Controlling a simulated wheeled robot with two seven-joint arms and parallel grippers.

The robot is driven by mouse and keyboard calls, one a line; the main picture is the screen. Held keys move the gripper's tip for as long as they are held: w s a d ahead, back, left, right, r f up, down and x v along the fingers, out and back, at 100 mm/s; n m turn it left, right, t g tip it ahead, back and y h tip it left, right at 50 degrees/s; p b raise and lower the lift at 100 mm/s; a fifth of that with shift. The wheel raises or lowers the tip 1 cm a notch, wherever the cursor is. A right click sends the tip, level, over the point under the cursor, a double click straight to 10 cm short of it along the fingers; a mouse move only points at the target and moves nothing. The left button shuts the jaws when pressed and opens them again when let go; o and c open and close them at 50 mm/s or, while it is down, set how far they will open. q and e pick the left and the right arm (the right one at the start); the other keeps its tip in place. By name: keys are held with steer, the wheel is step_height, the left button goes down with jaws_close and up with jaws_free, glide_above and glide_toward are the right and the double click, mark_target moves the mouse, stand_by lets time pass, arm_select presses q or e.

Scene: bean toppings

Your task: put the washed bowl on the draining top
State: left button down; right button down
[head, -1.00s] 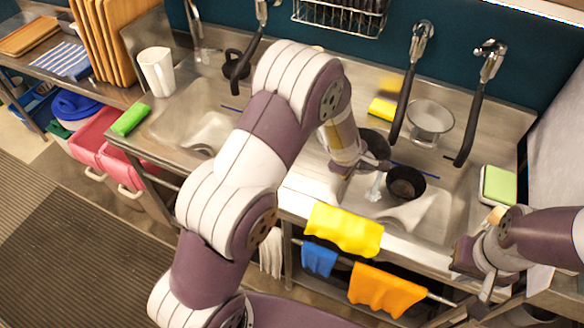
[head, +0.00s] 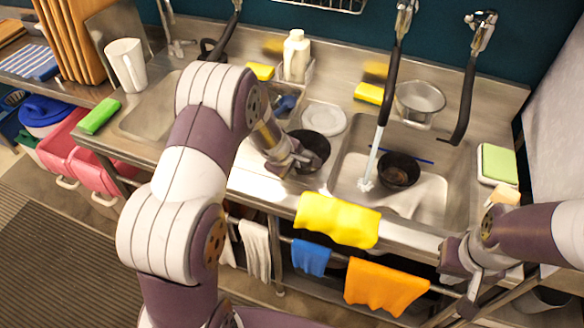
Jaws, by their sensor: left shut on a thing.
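A dark bowl (head: 316,146) is at the draining top (head: 262,184), the steel strip between the two sinks. My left gripper (head: 303,162) is shut on its near left rim. The bowl looks roughly level; I cannot tell whether its base touches the steel. A second dark bowl (head: 399,171) sits in the right sink (head: 432,190), beside running water from the tap. My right gripper (head: 466,286) is low at the right, in front of the counter edge. Its fingers are too unclear to tell whether they are open.
A white plate (head: 324,118) and a white bottle (head: 297,56) stand behind the held bowl. A metal strainer (head: 419,99) and a yellow sponge (head: 368,93) lie behind the right sink. A yellow cloth (head: 337,219) hangs over the front edge. Black tap hoses rise above the sink.

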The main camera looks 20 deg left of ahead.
arm_select(q)
steer(key=shift+f, duration=0.15)
steer(key=c, duration=1.3)
jaws_free()
steer(key=shift+o, duration=0.2)
steer(key=shift+r, duration=0.45)
steer(key=p+v, duration=0.3)
steer(key=v, duration=0.8)
steer(key=s+d+r+m+g, duration=0.1)
steer(key=s+m, duration=0.6)
steer(key=s, duration=0.2)
steer(key=s+d+r+m+g+y, duration=0.1)
steer(key=s+r+m+g, duration=0.1)
steer(key=s+m, duration=0.5)
steer(key=shift+s+d+m, duration=0.3)
steer(key=shift+s+m, duration=0.1)
steer(key=shift+s, duration=0.45)
